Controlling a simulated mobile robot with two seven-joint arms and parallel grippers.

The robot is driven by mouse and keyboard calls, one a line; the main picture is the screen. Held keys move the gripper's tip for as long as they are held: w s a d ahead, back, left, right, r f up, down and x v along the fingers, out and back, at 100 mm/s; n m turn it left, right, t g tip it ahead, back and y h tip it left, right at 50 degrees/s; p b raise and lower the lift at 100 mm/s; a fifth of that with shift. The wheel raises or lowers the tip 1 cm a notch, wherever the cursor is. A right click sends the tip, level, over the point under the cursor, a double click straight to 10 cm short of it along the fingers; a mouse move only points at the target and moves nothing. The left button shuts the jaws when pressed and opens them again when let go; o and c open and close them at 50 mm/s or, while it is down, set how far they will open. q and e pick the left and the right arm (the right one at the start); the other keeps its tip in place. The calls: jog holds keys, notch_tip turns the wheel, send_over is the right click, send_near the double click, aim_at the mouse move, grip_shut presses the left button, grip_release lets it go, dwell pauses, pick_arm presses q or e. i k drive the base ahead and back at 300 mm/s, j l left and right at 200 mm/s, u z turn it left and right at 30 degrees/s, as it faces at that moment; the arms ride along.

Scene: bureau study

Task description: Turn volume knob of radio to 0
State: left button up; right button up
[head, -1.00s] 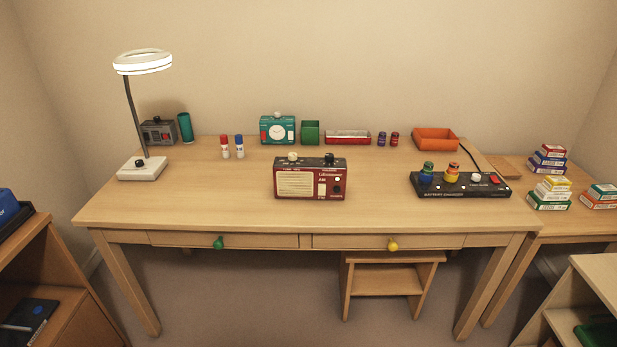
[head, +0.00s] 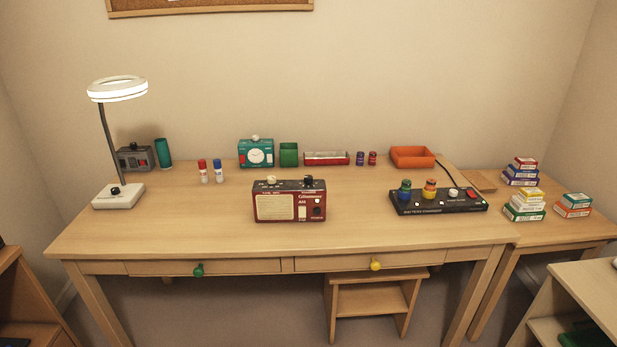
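The red and black radio (head: 289,201) stands upright near the middle of the desk, its front facing me. It has a pale speaker grille on the left of its front. A white knob (head: 271,180) and a black knob (head: 308,181) sit on its top. The lettering by the knobs is too small to read clearly, so I cannot tell their settings. Neither of my grippers shows in the head view.
The desk (head: 200,235) has clear room in front of the radio. A lamp (head: 118,195) stands at left, a battery charger (head: 438,201) at right. A teal clock (head: 256,152) and orange tray (head: 412,157) are behind. A stool (head: 372,300) is under the desk.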

aim_at(307, 179)
jog(key=z, duration=0.75)
jog(key=j+z, duration=0.3)
jog(key=z, duration=0.15)
jog(key=i+j+z, duration=0.1)
jog(key=j+z, duration=0.2)
jog(key=z, duration=0.15)
jog(key=j+z, duration=0.2)
jog(key=j, duration=0.15)
jog(key=k+j+z, duration=0.1)
jog(key=j+z, duration=0.15)
jog(key=k+j, duration=0.1)
jog(key=j, duration=0.35)
jog(key=j+z, duration=0.15)
jog(key=j, duration=0.3)
jog(key=k, duration=0.05)
